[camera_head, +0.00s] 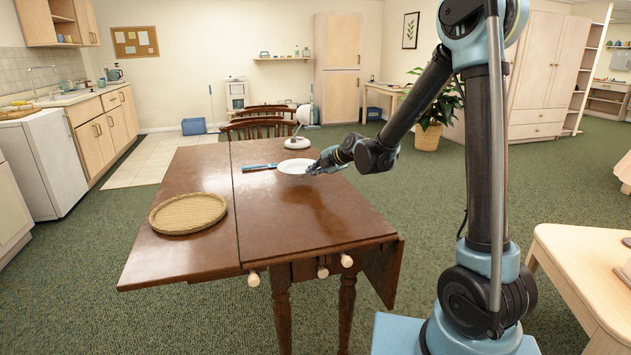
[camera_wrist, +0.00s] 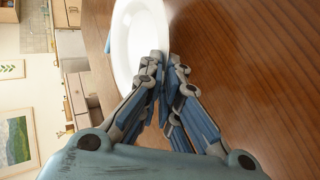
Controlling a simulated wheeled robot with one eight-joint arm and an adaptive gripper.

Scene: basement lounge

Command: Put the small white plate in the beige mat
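The small white plate (camera_head: 293,167) lies on the brown wooden table, towards its far right part. The plate (camera_wrist: 128,40) also shows in the wrist view, just past my fingertips. The round beige woven mat (camera_head: 187,213) lies on the left part of the table. My gripper (camera_head: 316,169) is at the plate's right edge. In the wrist view the fingertips (camera_wrist: 165,60) are close together at the plate's rim, and the rim seems to run between them. The exact contact is small and partly hidden by the fingers.
A blue-handled utensil (camera_head: 259,167) lies just left of the plate. A white lamp (camera_head: 298,130) stands behind it. The brown table (camera_head: 290,220) is bare between mat and plate. Wooden chairs (camera_head: 258,125) stand at its far side. A light wooden table (camera_head: 590,265) is at the right.

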